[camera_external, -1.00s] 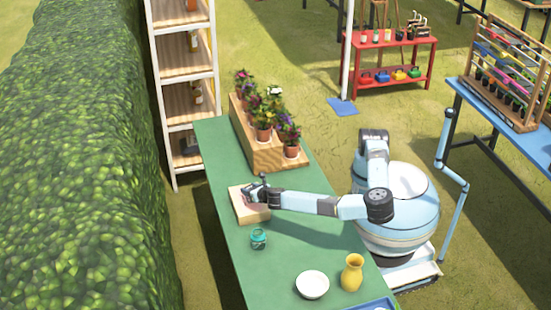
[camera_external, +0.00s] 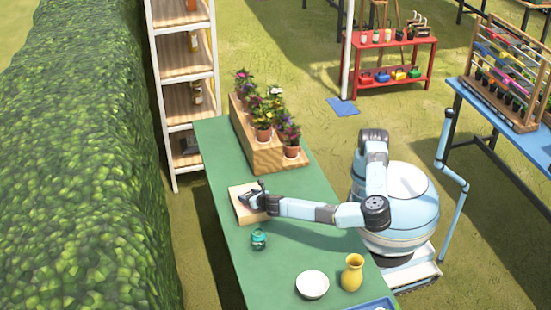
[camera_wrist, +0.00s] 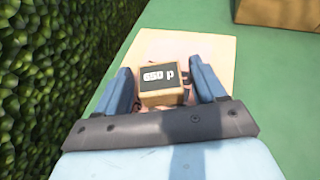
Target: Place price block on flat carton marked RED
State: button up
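The price block (camera_wrist: 160,84), a small tan block with a dark face reading "650 p", is over the flat carton (camera_wrist: 202,45) in the wrist view. It appears to rest on the carton. My gripper (camera_wrist: 164,82) has its two blue fingers on either side of the block, with narrow gaps showing, so it looks open around it. In the external view, my gripper (camera_external: 254,197) is low over the pale carton (camera_external: 243,216) on the green table. The block is too small to make out there. Pinkish marks show beside the block; no word is readable.
A wooden stepped stand (camera_external: 264,152) with several potted flowers is behind the carton. A teal jar (camera_external: 258,239), a white bowl (camera_external: 312,285) and a yellow vase (camera_external: 352,273) stand nearer the front. A hedge (camera_external: 80,170) runs along the left.

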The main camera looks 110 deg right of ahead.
jog(key=shift+o, duration=0.3)
jog(key=v, duration=1.2)
jog(key=s+d+f+m+g+y, duration=0.1)
jog(key=s+d+m+g+y, duration=0.65)
jog(key=s+m, duration=0.2)
jog(key=s+d+r+m+t+y, duration=0.1)
jog(key=s+r+m+t, duration=0.3)
jog(key=s+r, duration=0.8)
jog(key=s+d+r+m+t+y, duration=0.1)
jog(key=s+r+m+t+y, duration=0.2)
jog(key=s+r+m, duration=0.6)
notch_tip(320, 180, up, 11)
jog(key=s+y, duration=0.1)
jog(key=s, duration=0.2)
jog(key=shift+d+f+t, duration=0.25)
jog(key=shift+d+t, duration=0.1)
jog(key=shift+d, duration=0.05)
